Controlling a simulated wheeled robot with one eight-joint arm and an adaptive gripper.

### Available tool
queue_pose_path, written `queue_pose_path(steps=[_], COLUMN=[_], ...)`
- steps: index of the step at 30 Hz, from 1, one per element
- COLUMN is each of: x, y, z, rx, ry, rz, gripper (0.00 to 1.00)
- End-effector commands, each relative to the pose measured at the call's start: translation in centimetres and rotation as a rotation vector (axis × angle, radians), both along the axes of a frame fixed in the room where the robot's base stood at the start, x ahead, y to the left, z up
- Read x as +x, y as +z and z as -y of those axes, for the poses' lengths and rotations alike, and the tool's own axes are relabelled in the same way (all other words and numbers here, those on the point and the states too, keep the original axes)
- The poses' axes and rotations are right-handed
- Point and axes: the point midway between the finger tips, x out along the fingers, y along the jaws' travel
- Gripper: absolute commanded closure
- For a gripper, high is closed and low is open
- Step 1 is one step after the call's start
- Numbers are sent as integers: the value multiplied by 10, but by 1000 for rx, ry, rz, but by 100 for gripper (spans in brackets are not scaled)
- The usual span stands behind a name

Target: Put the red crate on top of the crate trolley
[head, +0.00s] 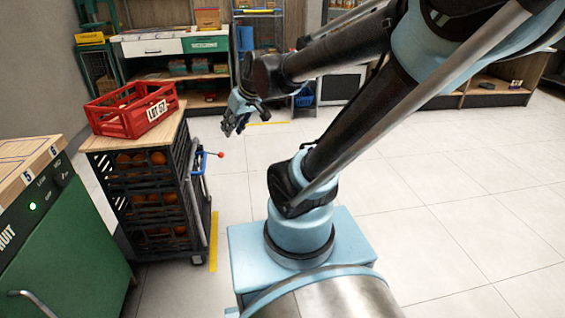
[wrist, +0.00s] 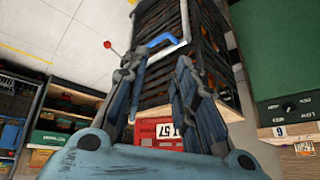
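The red crate (head: 118,124), with a white LOT label, rests upright on the wooden top (head: 108,144) of the crate trolley (head: 203,236) in the head view. Under that top, the trolley holds stacked black crates (head: 150,187) of oranges. My gripper (head: 235,128) is to the right of the red crate, apart from it, with nothing in it. In the wrist view, the fingers of my gripper (wrist: 155,68) are spread. Part of the red crate (wrist: 157,130) and its label show between them, and the fingers hide the rest.
A green machine (head: 55,235) with a wooden top stands at the front left, close to the trolley. A blue handle (head: 198,162) with a red knob sticks out on the trolley's right. Shelves (head: 175,65) line the back. The tiled floor at right is clear.

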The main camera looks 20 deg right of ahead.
Motion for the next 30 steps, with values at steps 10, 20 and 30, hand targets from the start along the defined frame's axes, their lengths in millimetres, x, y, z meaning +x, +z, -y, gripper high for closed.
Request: queue_pose_path(steps=[10, 20, 30], x=[-99, -137, -137], y=[-57, -75, -75], z=[111, 135, 135], rx=[-149, -202, -202], ry=[-349, -484, -484], rz=[-232, -315, -314], gripper=[74, 74, 74])
